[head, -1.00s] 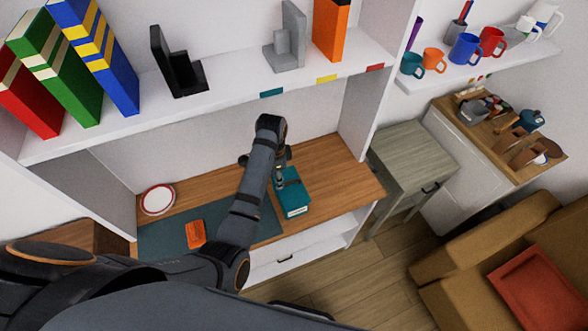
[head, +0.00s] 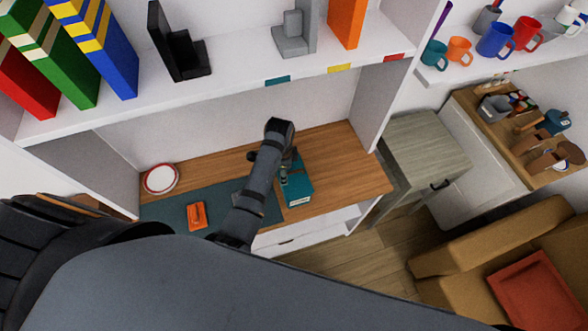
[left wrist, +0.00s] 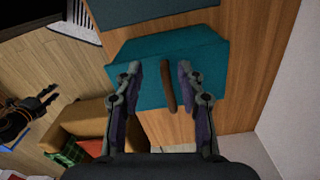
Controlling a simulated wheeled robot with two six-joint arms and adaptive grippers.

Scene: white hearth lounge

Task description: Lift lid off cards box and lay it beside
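The teal cards box (head: 299,190) stands on the wooden desk, right of a dark teal mat, with a pale label on its front. In the left wrist view the teal top of the box (left wrist: 207,56) fills the middle, with a dark brown handle strip (left wrist: 170,88) across it. My left gripper (left wrist: 160,72) is open, its two fingers on either side of the strip with gaps showing. In the head view my left gripper (head: 285,174) is over the box, and my wrist hides part of it. The seam between lid and box is not clear.
An orange object (head: 197,215) lies on the mat (head: 233,205). A white plate with a red rim (head: 161,179) is at the desk's left. The wooden desk (head: 346,172) is bare right of the box. A white shelf (head: 230,83) with books hangs above.

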